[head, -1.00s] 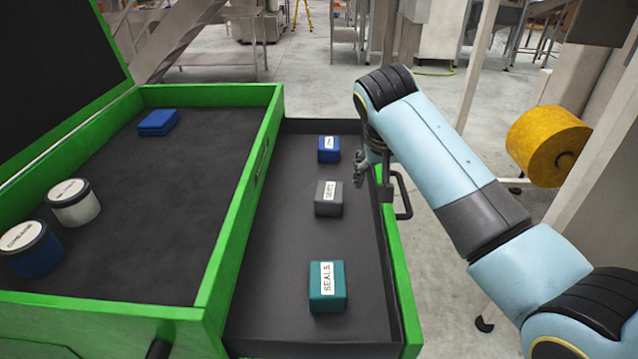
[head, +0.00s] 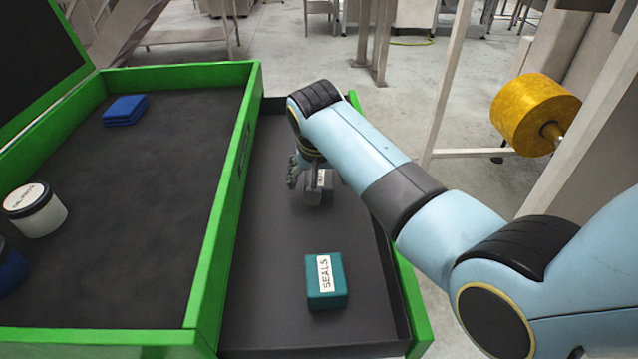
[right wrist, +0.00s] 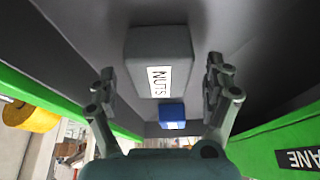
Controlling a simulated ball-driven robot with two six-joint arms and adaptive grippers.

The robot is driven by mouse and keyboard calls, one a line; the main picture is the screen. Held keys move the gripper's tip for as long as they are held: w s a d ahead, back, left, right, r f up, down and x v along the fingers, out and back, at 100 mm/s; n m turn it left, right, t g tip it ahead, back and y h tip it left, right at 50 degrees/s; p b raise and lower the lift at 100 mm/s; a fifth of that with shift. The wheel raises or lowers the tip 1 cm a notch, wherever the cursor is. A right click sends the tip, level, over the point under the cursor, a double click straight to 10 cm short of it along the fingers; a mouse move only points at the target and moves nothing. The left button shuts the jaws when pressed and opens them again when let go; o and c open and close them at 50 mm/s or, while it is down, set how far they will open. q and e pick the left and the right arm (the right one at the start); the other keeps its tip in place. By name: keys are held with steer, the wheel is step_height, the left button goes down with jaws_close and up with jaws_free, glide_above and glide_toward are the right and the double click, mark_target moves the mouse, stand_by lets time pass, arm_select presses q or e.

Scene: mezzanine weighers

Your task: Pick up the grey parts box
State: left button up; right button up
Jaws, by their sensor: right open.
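The grey parts box (head: 322,188) sits in the open drawer (head: 268,290), partly hidden behind my right gripper (head: 302,172) in the head view. In the right wrist view the same grey box (right wrist: 165,45) carries a white label reading NUTS. There my right gripper (right wrist: 161,72) is open, with one finger on each side of the box's outline and a gap on both sides. I cannot tell how far the fingertips are from it in depth. My left gripper is not in view.
A teal SEALS box (head: 326,281) lies nearer in the drawer. A blue box (right wrist: 172,114) shows beyond the grey one in the wrist view.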

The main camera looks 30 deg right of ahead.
steer(key=shift+x, duration=0.8)
steer(key=shift+r, duration=0.1)
steer(key=c, duration=1.5)
